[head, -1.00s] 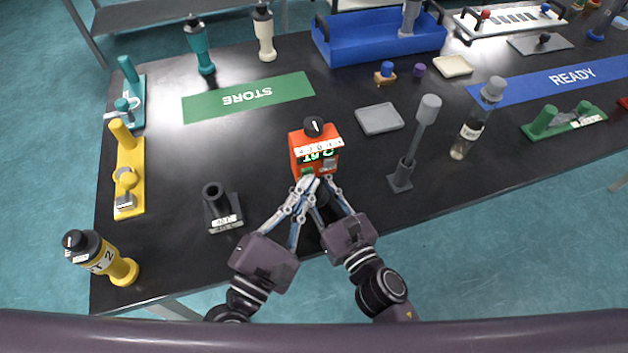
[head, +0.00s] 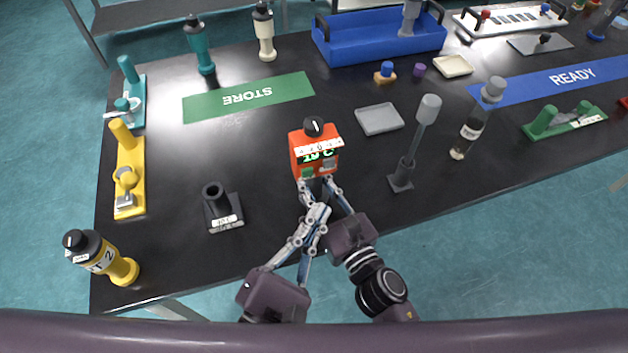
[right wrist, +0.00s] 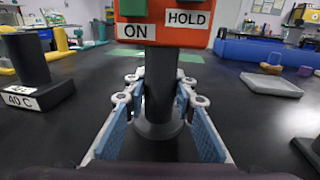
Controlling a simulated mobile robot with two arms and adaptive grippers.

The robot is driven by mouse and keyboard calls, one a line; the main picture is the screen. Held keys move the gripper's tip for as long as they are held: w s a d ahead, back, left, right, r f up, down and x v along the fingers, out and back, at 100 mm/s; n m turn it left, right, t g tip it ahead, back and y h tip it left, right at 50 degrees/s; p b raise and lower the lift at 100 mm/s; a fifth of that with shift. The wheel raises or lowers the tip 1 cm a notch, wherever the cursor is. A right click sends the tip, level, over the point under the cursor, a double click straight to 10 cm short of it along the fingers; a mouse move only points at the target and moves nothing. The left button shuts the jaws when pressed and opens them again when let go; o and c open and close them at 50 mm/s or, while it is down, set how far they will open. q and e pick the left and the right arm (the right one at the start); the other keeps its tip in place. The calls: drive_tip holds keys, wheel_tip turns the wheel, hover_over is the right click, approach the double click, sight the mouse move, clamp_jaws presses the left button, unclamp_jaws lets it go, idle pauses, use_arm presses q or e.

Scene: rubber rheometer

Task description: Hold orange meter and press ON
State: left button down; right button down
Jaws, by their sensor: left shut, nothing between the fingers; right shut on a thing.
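The orange meter (head: 315,152) stands upright near the middle of the black table, with a black knob on top and a lit green display on its front. In the right wrist view its lower front (right wrist: 165,35) shows ON and HOLD labels under two buttons, cut off by the top edge. My right gripper (head: 322,190) is shut around the meter's dark stem (right wrist: 158,110), below the orange body. My left gripper (head: 322,212) is shut and empty, in front of and below the meter, apart from its face. The fingertips overlap my right gripper's area in the head view.
A dark holder (head: 220,207) labelled 40 C stands to the left. A grey-headed tool on a stand (head: 405,165), a grey tray (head: 380,119) and a bottle (head: 470,130) stand to the right. The green STORE mat (head: 248,97) lies behind. The table between the holder and meter is clear.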

drive_tip(key=c, duration=1.5)
unclamp_jaws()
